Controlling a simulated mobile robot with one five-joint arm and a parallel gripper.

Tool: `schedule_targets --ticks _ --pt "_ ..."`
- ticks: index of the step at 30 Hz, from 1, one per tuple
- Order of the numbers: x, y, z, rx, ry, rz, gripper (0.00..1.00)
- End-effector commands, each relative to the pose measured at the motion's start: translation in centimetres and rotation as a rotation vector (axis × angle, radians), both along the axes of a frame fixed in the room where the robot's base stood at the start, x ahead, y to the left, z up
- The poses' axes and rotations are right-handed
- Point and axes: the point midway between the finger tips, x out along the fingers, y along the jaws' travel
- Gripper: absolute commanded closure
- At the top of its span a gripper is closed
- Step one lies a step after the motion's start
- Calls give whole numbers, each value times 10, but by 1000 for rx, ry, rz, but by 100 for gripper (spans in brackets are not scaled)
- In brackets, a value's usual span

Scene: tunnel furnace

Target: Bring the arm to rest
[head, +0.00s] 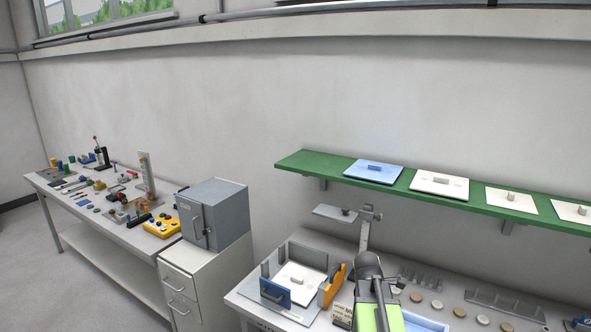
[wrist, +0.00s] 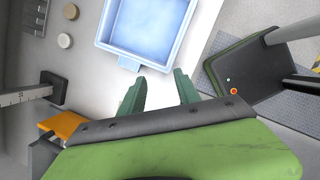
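My gripper (wrist: 160,90) shows in the wrist view with two green fingers spread apart and nothing between them. It points over the white table top, just short of a light blue tray (wrist: 104,42). In the head view my arm rises at the bottom right, in front of the table, and its gripper end is hard to make out there. Part of the blue tray (head: 424,322) shows beside the arm.
A green shelf (head: 292,160) with several plates hangs above the table. A fixture with a blue block (head: 274,292) and an orange block (head: 331,286) stands left of my arm. A grey cabinet (head: 228,213) and a cluttered bench (head: 50,184) are farther left.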

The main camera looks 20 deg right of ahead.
Motion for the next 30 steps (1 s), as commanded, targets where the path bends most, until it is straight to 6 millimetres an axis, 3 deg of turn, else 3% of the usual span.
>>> schedule_targets --ticks 1,6,9,12,15,21,25,30 --pt "19 44 -14 18 -21 20 61" --pt "54 173 -35 93 -100 -60 61" --pt "57 240 -45 148 -138 -177 61" --pt "51 294 -52 201 -171 -368 61" --pt "43 315 -52 236 -193 -618 61" --pt "34 327 -51 255 -222 -1075 61" --pt "33 327 -52 241 -238 -1223 61" --pt "33 326 -52 238 -243 -1249 61"
